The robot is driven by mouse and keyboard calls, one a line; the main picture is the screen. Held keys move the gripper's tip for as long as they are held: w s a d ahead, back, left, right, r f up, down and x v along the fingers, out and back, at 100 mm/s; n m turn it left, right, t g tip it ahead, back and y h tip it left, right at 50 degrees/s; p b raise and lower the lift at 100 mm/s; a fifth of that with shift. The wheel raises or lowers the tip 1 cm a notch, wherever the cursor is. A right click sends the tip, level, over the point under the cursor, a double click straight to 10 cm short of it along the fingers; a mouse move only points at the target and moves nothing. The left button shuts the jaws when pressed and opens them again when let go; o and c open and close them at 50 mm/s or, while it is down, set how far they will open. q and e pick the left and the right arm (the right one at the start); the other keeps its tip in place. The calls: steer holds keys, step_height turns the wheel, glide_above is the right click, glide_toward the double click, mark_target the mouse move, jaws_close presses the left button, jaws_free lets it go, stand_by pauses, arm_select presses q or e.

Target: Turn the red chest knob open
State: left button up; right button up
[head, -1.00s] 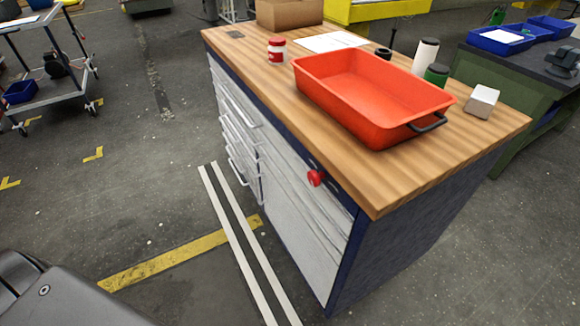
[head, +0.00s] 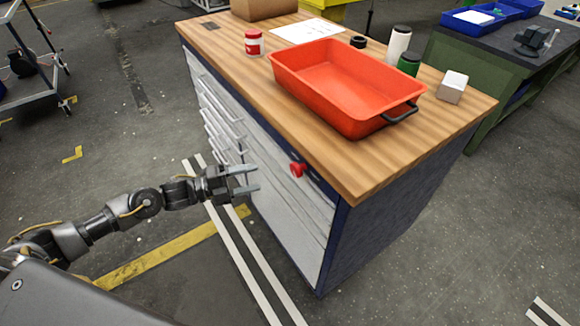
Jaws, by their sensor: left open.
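The red knob (head: 298,169) sits on the upper right part of the tool chest's grey front (head: 285,211), just below the wooden top. My left gripper (head: 256,179) is open and empty. Its two fingers point right, toward the knob, and it stands in front of the chest's drawers, to the left of the knob in the picture. A gap shows between the fingertips and the knob. My right gripper is not in view.
The wooden top (head: 410,156) carries a large red tray (head: 345,110), a red and white jar (head: 254,43), a green-lidded container (head: 408,65), a white bottle (head: 398,45) and a small box (head: 452,87). Drawer handles (head: 222,128) stick out on the left. The floor in front is clear.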

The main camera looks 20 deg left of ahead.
mark_target(293, 171)
arm_select(q)
steer(key=w+d+r+p, duration=0.1)
steer(key=d, duration=0.2)
steer(key=d+r+m+p, duration=0.1)
steer(key=d, duration=0.2)
steer(key=w+d+r+m+g+p, duration=0.1)
steer(key=d, duration=0.2)
steer(key=shift+w+d+r+h, duration=0.25)
steer(key=shift+w+d+h, duration=0.05)
steer(key=shift+h, duration=0.1)
steer(key=shift+w+d+f+p, duration=0.15)
steer(key=shift+w+d+p, duration=0.2)
steer(key=shift+d, duration=0.25)
steer(key=shift+c, duration=0.2)
steer(key=c, duration=0.9)
